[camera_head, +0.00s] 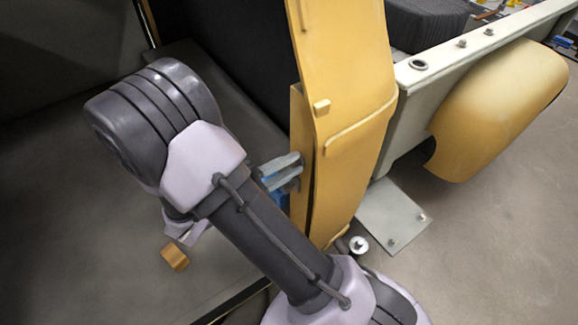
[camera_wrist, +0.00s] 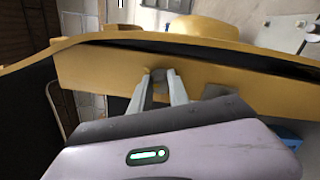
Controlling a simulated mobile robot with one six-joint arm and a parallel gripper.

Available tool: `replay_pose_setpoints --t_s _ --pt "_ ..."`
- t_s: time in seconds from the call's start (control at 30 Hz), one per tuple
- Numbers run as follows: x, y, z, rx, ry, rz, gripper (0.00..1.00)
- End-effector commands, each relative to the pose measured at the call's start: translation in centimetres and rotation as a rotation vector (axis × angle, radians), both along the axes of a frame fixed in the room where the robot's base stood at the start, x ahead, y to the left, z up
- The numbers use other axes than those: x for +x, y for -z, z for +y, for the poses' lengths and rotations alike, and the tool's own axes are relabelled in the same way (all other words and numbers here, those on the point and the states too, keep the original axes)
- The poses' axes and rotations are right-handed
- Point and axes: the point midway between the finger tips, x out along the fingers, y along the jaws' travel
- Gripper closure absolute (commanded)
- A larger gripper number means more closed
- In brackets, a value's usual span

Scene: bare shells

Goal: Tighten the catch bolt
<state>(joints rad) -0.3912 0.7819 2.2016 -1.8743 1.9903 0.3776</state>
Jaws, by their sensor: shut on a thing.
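My gripper (camera_wrist: 162,76) is shut, with its two grey fingers reaching to the edge face of a yellow panel (camera_wrist: 100,72). A small dark grey piece, which looks like the catch bolt (camera_wrist: 165,85), sits between the fingertips in the wrist view. In the head view, my gripper (camera_head: 296,167) comes in from the left and meets the inner edge of the yellow panel (camera_head: 345,90). The bolt is hidden there by the fingers and panel. How far the bolt is turned in cannot be told.
A pale rail (camera_head: 440,65) with bolts and a rounded yellow shell (camera_head: 500,110) stand right of the panel. A grey plate (camera_head: 393,215) and a metal fitting (camera_head: 358,244) lie low beside it. A small wooden block (camera_head: 175,257) lies at lower left.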

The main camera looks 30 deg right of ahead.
Motion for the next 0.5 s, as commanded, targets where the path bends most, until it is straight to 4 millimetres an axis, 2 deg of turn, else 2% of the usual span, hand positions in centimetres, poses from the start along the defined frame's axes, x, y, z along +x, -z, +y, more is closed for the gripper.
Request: replay_pose_setpoints --t_s 0.2,0.5 --pt "-0.05 0.35 0.00 0.007 -0.001 -0.181 1.00" --pt "-0.06 0.40 0.00 0.014 -0.001 -0.363 1.00"
